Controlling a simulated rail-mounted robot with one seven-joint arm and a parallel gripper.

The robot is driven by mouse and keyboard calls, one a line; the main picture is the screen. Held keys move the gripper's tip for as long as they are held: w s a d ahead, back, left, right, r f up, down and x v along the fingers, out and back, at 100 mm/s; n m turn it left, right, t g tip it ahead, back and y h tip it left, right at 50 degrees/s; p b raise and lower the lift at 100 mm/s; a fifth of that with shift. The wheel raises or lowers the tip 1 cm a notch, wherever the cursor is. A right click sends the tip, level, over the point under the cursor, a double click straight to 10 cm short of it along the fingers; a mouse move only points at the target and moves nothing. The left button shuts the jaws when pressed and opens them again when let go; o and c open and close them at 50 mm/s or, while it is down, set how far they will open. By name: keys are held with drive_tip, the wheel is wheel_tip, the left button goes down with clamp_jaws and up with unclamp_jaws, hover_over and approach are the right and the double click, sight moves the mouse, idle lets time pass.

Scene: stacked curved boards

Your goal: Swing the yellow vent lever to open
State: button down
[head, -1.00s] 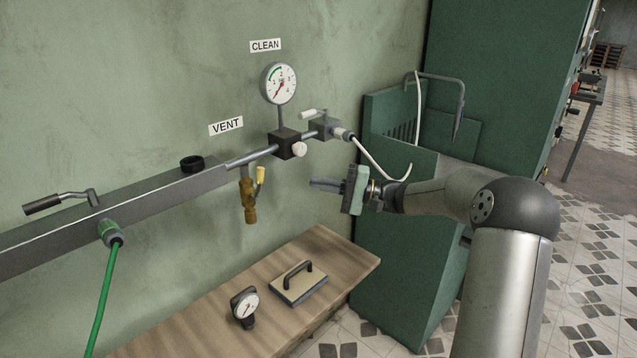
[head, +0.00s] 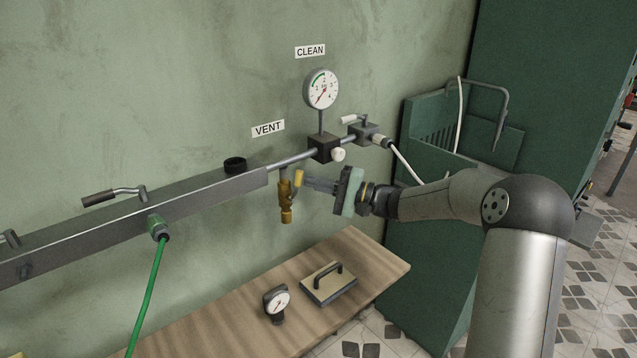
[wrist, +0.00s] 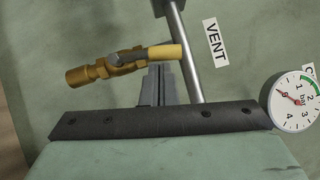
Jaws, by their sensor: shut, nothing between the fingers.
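The yellow vent lever (head: 299,178) sits on a brass valve (head: 286,201) that hangs below the pipe, under the VENT label (head: 268,128). In the wrist view the yellow lever (wrist: 165,52) lies across the picture, beside the brass valve body (wrist: 92,72). My gripper (head: 308,183) is shut and empty. Its fingertips are at the lever's right side in the head view. In the wrist view the fingers (wrist: 158,82) end close to the lever; I cannot tell whether they touch it.
A pressure gauge (head: 321,89) and a black block with a white knob (head: 338,155) are on the pipe to the right. A grey rail (head: 200,198) with a green hose (head: 148,290) runs left. A wooden bench (head: 235,300) below holds a small gauge (head: 277,304) and a float (head: 328,283).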

drive_tip(key=shift+a, duration=0.1)
drive_tip(key=n+b, duration=0.1)
drive_tip(key=b, duration=0.1)
drive_tip(key=s+a+r+n+h+b, duration=0.1)
drive_tip(key=b, duration=0.1)
drive_tip(key=shift+a+g+h, duration=0.3)
